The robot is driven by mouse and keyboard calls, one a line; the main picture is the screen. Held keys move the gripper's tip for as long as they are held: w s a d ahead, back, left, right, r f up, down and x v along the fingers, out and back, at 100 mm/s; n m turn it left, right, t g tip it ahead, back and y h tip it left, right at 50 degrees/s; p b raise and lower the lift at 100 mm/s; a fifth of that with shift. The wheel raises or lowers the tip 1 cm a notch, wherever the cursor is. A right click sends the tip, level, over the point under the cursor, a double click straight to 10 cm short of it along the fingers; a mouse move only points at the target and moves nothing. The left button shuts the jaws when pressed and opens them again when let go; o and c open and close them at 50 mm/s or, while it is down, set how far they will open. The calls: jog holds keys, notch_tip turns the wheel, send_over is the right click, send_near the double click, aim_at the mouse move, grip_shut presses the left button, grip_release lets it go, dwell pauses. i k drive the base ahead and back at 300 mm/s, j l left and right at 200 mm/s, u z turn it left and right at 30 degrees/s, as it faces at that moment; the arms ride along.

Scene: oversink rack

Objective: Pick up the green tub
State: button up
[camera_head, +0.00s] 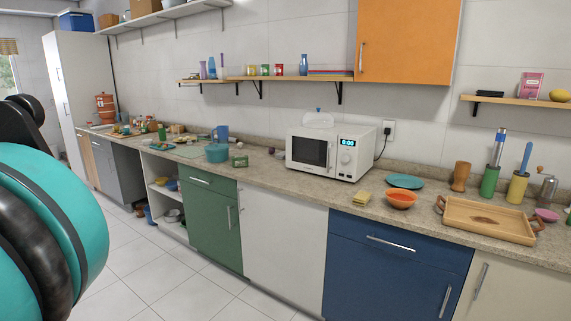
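I cannot tell for certain which thing is the green tub. A round teal pot (216,153) stands on the counter left of the microwave. A small green tin-like thing (240,160) stands just to its right. A green cylinder (161,133) stands farther left, and a green holder (489,181) with a blue-topped utensil stands at the right. My gripper is not in view. A teal and black part of my own arm fills the left edge, well apart from these things.
A white microwave (331,150) stands on the long counter (305,193). An orange bowl (401,198), a teal plate (405,181) and a wooden tray (489,219) lie to its right. Wall shelves hang above. The tiled floor (165,280) before the cabinets is clear.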

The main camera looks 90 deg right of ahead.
aim_at(237, 162)
jog(key=z, duration=2.9)
jog(key=i+u, duration=0.15)
jog(key=i, duration=0.55)
